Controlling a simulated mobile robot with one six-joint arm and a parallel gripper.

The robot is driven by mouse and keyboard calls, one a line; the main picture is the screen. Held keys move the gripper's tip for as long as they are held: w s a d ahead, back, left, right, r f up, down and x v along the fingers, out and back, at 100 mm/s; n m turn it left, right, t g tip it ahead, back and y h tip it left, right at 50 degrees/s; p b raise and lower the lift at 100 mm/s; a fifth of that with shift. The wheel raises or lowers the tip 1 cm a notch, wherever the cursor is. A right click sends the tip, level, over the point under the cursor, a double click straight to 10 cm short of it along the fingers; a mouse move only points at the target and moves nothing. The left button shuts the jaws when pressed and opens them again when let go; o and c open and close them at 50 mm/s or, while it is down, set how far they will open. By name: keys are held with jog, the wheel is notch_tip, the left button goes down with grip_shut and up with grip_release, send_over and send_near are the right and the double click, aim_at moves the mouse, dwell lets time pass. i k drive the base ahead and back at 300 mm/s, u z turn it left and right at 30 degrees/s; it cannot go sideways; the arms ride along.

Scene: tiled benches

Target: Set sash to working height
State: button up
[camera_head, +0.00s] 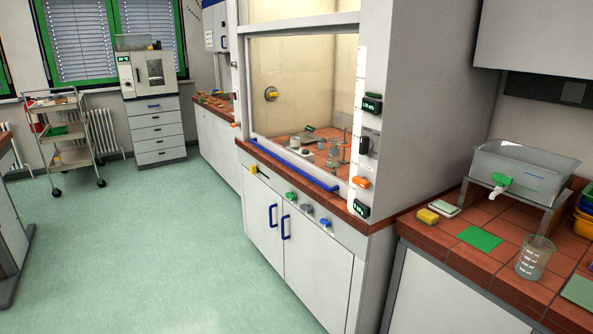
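The fume hood stands in the middle of the camera_head view. Its sash (293,80) is a clear pane in a pale frame. A long blue handle bar (293,165) runs along the sash's bottom edge, low down, close to the tiled hood bench. A white vertical scale strip (357,120) runs up the right post. Beside it are a small green-lit display (372,103), a dark switch-like part (364,146), an orange part (360,183) and a lower display (361,210). Their text is too small to read surely. My gripper is not in view.
Glassware (333,150) stands behind the pane. Below are cabinet doors with blue handles (273,216) and coloured knobs (306,208). At right, a bench holds a water tank (525,168), a beaker (534,257) and a yellow sponge (427,216). The green floor (150,250) at left is clear.

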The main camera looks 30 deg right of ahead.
aim_at(329, 183)
jog(key=u, duration=0.1)
jog(key=i, duration=0.95)
jog(key=u, duration=0.25)
